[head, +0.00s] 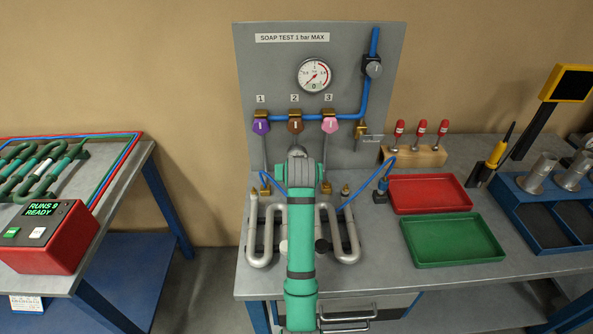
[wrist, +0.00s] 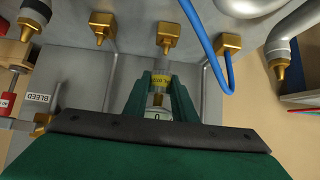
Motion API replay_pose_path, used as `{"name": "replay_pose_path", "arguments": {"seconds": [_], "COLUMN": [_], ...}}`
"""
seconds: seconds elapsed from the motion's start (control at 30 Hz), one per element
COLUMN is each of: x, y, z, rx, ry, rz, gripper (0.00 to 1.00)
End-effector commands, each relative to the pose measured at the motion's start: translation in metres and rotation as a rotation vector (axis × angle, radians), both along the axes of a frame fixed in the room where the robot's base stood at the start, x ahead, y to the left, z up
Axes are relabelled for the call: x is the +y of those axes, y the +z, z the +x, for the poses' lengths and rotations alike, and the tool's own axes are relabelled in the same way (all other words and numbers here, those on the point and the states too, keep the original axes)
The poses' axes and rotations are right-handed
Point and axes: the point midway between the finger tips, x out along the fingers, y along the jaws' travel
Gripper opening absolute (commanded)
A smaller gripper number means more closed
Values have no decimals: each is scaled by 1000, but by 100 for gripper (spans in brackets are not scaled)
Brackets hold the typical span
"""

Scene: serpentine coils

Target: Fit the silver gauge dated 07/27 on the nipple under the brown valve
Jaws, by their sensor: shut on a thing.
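The brown valve (head: 295,126), under label 2, is the middle one on the grey panel. In the head view my arm hides the nipple below it and my gripper's fingers. In the wrist view my gripper (wrist: 160,100) is shut on a small silver gauge (wrist: 158,85) with a yellow date band; I cannot read the full date. A brass nipple (wrist: 166,40) stands just beyond the gauge's end, nearly in line with it. A small gap shows between them, but depth is hard to judge.
The purple valve (head: 261,126) and pink valve (head: 330,125) flank the brown one. Silver serpentine pipes (head: 345,235) lie beside my arm. A blue hose (wrist: 200,40) runs close to the gripper. A red tray (head: 430,194) and green tray (head: 453,240) stand to the right.

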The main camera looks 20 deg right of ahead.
Motion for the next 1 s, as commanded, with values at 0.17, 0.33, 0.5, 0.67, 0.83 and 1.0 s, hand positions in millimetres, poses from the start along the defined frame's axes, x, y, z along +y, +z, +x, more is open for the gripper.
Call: {"name": "replay_pose_path", "arguments": {"seconds": [0.17,0.33,0.5,0.67,0.83,1.0], "x": [1,1,1,1,2,2], "y": [1,0,-5,-9,-14,-19], "z": [0,0,1,1,2,2], "rx": [-1,-1,-1,-1,-1,-1], "ry": [1,0,1,1,1,0], "rz": [0,0,0,0,0,0], "gripper": [0,0,0,0,0,0]}}
